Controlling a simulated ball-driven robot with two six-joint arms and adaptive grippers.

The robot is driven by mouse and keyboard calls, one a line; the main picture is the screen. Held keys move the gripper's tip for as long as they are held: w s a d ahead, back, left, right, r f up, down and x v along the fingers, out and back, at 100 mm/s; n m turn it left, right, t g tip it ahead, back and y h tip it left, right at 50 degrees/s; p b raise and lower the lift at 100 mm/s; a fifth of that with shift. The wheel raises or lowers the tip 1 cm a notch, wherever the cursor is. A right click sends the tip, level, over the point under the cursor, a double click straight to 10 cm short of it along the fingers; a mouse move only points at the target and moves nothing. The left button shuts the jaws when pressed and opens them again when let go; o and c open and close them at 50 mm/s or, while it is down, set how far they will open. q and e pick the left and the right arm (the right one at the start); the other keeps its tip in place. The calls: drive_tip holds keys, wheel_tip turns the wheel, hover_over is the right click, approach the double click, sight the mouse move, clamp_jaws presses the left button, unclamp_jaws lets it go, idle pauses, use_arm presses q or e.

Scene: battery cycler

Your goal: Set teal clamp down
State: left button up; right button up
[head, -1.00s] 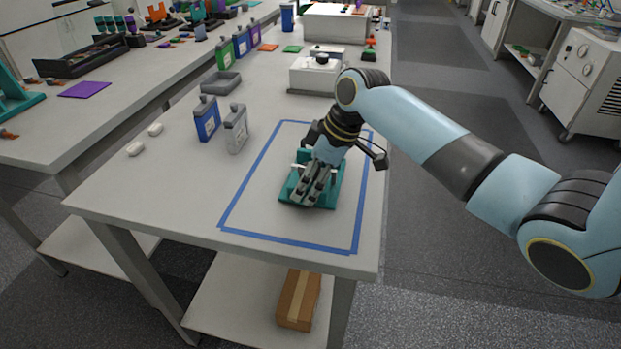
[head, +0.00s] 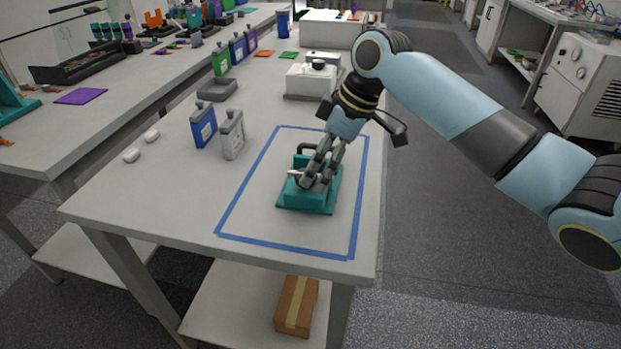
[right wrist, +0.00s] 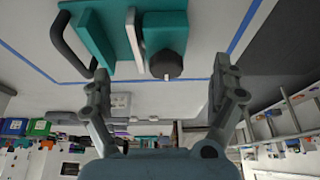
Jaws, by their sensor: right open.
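The teal clamp (head: 310,197) stands upright on the bench, inside the blue tape rectangle (head: 224,210). It has a teal base, a dark handle and a dark round knob. My right gripper (head: 318,178) is at the clamp's upper part in the head view. In the right wrist view the clamp (right wrist: 98,35) is at the top, beyond the spread fingers of the right gripper (right wrist: 163,85). The fingers are open and nothing is between their tips. My left gripper is not in view.
A blue bottle (head: 203,126) and a grey bottle (head: 232,136) stand left of the tape. A white device (head: 310,77) stands behind it. The bench's right edge runs close to the tape. The front left of the bench is clear.

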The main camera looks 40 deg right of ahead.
drive_tip(key=v, duration=0.5)
idle(0.5)
